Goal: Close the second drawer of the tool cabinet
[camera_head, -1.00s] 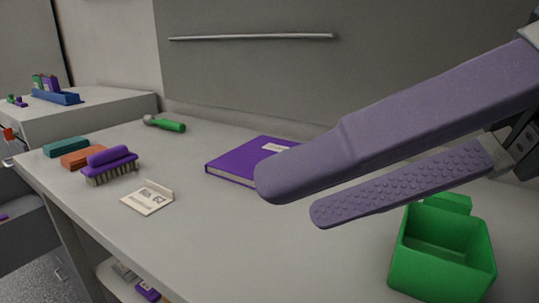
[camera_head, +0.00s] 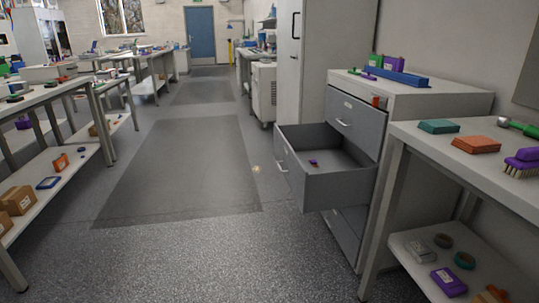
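The grey tool cabinet (camera_head: 428,102) stands right of the middle, left of the workbench. Its second drawer (camera_head: 338,187) is pulled far out to the left into the aisle. A small purple and red item (camera_head: 313,163) lies on the floor of the open drawer. The drawer above it (camera_head: 353,121) is shut, and the lower drawer front (camera_head: 342,240) looks shut, partly hidden by the open one. Neither of my grippers is in view now.
The workbench (camera_head: 455,185) at right holds a green block (camera_head: 438,126), an orange block (camera_head: 476,144) and a purple brush (camera_head: 522,162). A blue tray (camera_head: 396,76) sits on the cabinet. Shelved benches line the left. The aisle floor (camera_head: 190,170) is clear.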

